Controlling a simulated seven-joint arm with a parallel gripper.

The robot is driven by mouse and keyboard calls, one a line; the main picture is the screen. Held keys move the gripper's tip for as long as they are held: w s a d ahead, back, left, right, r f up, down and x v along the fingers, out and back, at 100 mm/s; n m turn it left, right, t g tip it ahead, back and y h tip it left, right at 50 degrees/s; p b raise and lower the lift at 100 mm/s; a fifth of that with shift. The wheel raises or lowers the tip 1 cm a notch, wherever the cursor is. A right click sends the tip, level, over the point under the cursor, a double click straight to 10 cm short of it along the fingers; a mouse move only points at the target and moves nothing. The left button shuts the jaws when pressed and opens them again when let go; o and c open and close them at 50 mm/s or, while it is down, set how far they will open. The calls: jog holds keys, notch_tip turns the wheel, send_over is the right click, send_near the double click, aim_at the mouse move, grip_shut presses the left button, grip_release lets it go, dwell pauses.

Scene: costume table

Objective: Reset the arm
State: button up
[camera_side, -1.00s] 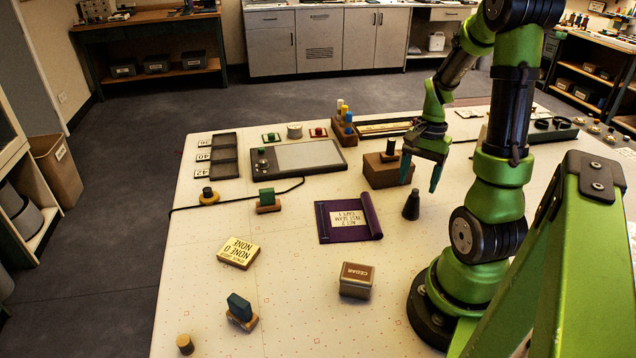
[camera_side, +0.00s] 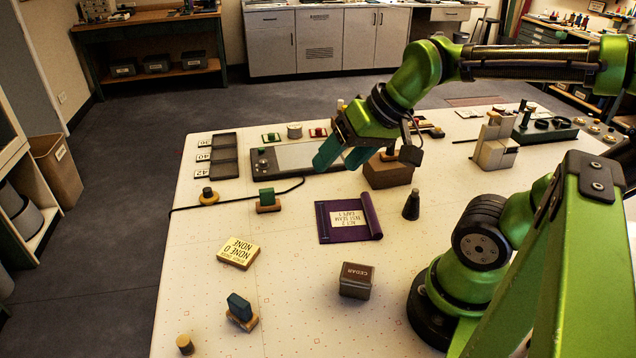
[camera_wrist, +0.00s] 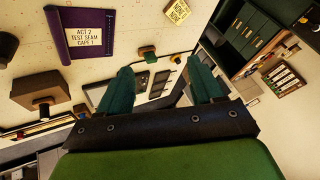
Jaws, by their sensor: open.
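My gripper (camera_side: 345,155) is raised above the table in the side view, over the grey panel and left of the brown block. Its two teal fingers are apart with nothing between them. It also shows in the wrist view (camera_wrist: 163,88), with open space between the fingers. My green arm reaches in from the upper right. The white dotted table (camera_side: 290,250) lies below. The gripper hides part of the grey panel (camera_side: 290,157) and the colored pegs behind it.
A brown block (camera_side: 388,173), a dark cone weight (camera_side: 411,206), a purple cloth (camera_side: 338,233), a cedar tin (camera_side: 356,281) and a yellow box (camera_side: 238,252) stand on the table. A pale stepped block (camera_side: 494,145) is at right.

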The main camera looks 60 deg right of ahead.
jog(key=shift+s+a+r+n+t, duration=0.2)
jog(key=shift+a+n, duration=0.1)
jog(key=shift+a, duration=0.3)
jog(key=shift+s+a+r+n+t, duration=0.1)
jog(key=shift+s+a+r+n, duration=0.15)
jog(key=shift+a, duration=0.3)
jog(key=shift+w+f, duration=0.1)
dwell(0.3)
